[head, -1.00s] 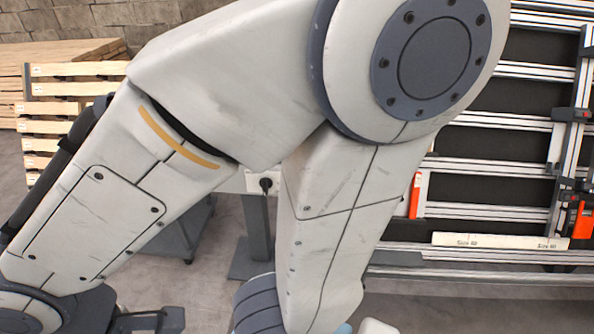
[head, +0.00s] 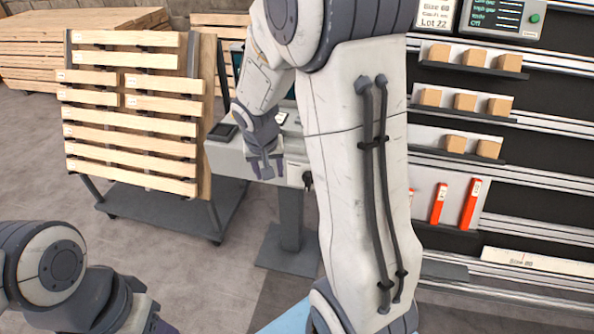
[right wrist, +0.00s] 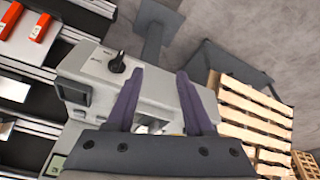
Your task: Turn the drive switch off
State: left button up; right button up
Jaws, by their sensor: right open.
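The drive switch looks like a black rotary knob (right wrist: 117,63) on a pale panel of the grey console (right wrist: 145,82). In the head view the knob (head: 307,180) sits at the console's (head: 226,160) right front, beside my right arm. My right gripper (head: 263,172) is over the console, left of the knob. In the right wrist view the right gripper's (right wrist: 158,78) purple fingers are spread and empty. The knob lies just beyond the left fingertip, apparently untouched. Its exact setting is too small to tell. My left arm shows at the lower left, its fingers out of frame.
A cart (head: 150,212) with wooden slats (head: 130,127) stands left of the console. A rack on the right holds small boxes (head: 465,102) and red-orange pieces (head: 439,203). Grey floor (head: 200,285) is open in front of the cart.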

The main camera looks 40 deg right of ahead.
jog(key=w+d+f+m+h, duration=0.1)
jog(key=d+f+m, duration=0.3)
jog(key=d, duration=0.8)
jog(key=b+x, duration=0.2)
jog(key=x, duration=0.8)
jog(key=shift+w+d+f+b, duration=0.2)
jog(key=shift+d+b, duration=0.1)
grip_shut()
